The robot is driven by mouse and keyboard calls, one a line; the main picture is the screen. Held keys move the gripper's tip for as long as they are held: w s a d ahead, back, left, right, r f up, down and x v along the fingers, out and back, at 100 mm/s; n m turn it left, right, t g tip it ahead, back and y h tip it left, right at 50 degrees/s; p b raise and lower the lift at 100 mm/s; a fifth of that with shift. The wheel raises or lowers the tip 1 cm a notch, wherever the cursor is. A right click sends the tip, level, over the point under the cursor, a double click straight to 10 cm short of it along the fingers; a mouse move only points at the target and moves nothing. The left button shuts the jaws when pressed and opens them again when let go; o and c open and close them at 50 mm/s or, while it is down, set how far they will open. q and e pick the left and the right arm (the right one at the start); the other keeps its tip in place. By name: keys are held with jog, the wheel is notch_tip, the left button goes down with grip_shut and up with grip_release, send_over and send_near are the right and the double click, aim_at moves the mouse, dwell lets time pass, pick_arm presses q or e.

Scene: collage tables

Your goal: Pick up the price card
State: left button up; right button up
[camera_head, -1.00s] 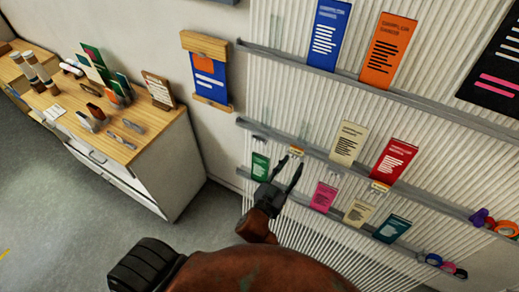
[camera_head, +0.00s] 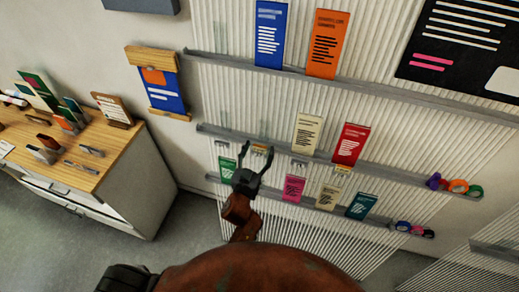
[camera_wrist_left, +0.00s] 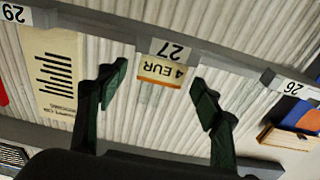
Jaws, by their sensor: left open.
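The price card (camera_head: 260,149) is a small cream and orange card on the middle shelf rail. In the left wrist view the price card (camera_wrist_left: 162,71) reads "4 EUR", upside down, against the rail by a white label "27" (camera_wrist_left: 170,50). My left gripper (camera_head: 256,151) is open in front of it. In the left wrist view the dark fingertips of my left gripper (camera_wrist_left: 158,77) stand on either side of the card, with gaps and nothing held. I cannot tell how far the fingertips are from the card in depth. My right gripper is not in view.
A cream brochure (camera_head: 307,134) and a red one (camera_head: 350,144) stand to the right on the same rail. A green card (camera_head: 227,169) and a pink card (camera_head: 293,187) are on the rail below. A wooden-topped cabinet (camera_head: 145,185) stands at left.

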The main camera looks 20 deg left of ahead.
pick_arm(q)
jog(key=c, duration=0.9)
jog(key=shift+o, duration=0.2)
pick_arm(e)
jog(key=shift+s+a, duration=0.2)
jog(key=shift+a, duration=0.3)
pick_arm(q)
jog(key=shift+r, duration=0.15)
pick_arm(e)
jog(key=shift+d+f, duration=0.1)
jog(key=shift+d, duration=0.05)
